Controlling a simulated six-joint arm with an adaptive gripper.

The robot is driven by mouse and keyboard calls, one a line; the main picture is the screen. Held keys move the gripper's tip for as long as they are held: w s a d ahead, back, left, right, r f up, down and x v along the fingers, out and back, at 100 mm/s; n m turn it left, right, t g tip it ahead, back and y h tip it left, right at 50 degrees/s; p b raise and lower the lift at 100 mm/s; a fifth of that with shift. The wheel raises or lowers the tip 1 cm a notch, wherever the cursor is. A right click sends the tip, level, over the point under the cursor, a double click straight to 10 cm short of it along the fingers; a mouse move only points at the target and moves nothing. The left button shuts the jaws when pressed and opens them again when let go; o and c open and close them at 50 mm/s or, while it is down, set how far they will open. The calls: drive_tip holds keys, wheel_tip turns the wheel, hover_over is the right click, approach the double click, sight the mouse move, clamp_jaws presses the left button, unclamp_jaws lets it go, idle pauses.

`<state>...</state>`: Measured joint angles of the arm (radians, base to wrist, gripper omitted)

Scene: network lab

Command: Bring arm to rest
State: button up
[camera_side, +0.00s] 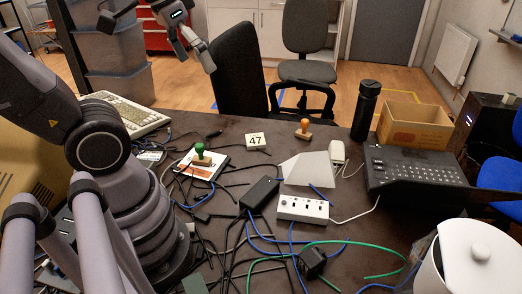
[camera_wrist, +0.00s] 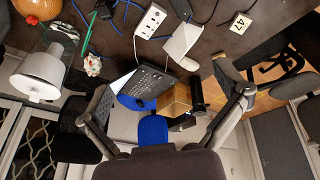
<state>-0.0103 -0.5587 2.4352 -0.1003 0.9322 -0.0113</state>
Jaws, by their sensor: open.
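My gripper (camera_side: 190,50) is raised high at the top of the side view, well above the far edge of the table. Its two fingers are spread apart with nothing between them. In the wrist view my gripper (camera_wrist: 168,100) shows a finger at each side, wide apart and empty. My arm stands at the left of the side view and reaches up out of the picture. No object touches the fingers.
Chairs stand behind.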

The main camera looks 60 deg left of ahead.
drive_tip(key=shift+s+a+r+m+t+y, duration=0.25)
drive_tip(key=shift+s+a+t, duration=0.15)
drive_tip(key=shift+s, duration=0.25)
drive_tip(key=shift+s+a+r+m+t+y, duration=0.2)
drive_tip(key=shift+s+a+t, duration=0.1)
drive_tip(key=shift+s+t, duration=0.25)
idle(0.5)
